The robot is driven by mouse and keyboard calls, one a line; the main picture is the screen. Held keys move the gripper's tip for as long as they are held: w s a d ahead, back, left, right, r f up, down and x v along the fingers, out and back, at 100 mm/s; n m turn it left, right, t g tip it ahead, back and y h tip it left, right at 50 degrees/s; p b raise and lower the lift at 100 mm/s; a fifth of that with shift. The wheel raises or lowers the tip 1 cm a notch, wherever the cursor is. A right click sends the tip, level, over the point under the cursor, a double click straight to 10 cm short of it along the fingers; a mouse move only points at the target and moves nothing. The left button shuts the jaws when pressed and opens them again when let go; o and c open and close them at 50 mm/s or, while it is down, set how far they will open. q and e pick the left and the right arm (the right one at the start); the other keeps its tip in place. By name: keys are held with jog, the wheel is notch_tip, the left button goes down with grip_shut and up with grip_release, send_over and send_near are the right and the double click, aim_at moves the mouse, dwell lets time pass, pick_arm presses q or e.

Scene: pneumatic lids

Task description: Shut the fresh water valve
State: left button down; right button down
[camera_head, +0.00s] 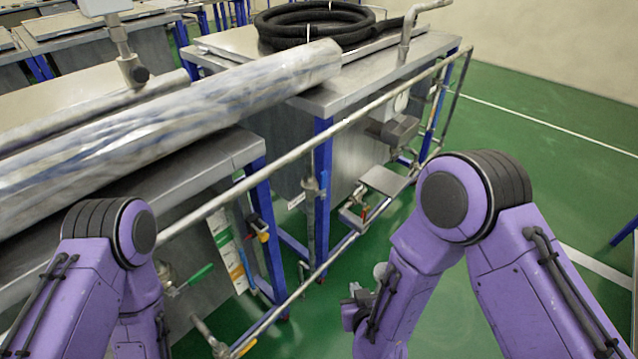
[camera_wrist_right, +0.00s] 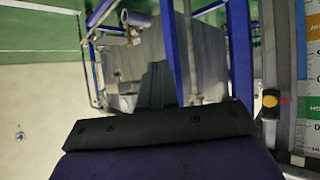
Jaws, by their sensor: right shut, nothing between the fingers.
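Several small valves sit on the pipework below the tanks; I cannot tell which one is the fresh water valve. One has a green lever (camera_head: 198,276) near my left arm. One with a yellow and dark handle (camera_head: 262,230) is by the blue leg; a yellow part also shows at the right of the right wrist view (camera_wrist_right: 270,100). A small red-handled fitting (camera_head: 364,213) is farther back. My right gripper (camera_head: 352,300) is shut and empty, low, right of the pipe rail and apart from the valves. It also shows as a dark shape in the wrist view (camera_wrist_right: 156,86). My left gripper is out of view.
A long pipe rail (camera_head: 330,133) runs along the tank fronts, with a lower pipe (camera_head: 308,285). A large metal cylinder (camera_head: 160,120) lies over the near tank. A black hose coil (camera_head: 315,22) lies on the far tank. Green floor (camera_head: 540,125) at right is open.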

jog(key=w+a+r+n+t, duration=0.3)
jog(key=a+r+n, duration=0.2)
jog(key=r+n, duration=0.2)
jog(key=w+a+r+n+t, duration=0.3)
jog(key=a+r+n, duration=0.2)
jog(key=r+n, duration=0.3)
jog(key=shift+a+r+n+t+h+p, duration=0.15)
jog(key=shift+a+n+t+h+p, duration=0.2)
jog(key=shift+n, duration=0.65)
jog(key=shift+w, duration=0.1)
jog(key=p, duration=0.2)
send_near(323, 180)
jog(key=w+a, duration=0.4)
jog(key=shift+w+d+p, duration=0.3)
jog(key=shift+w+d, duration=0.95)
jog(key=shift+d, duration=0.15)
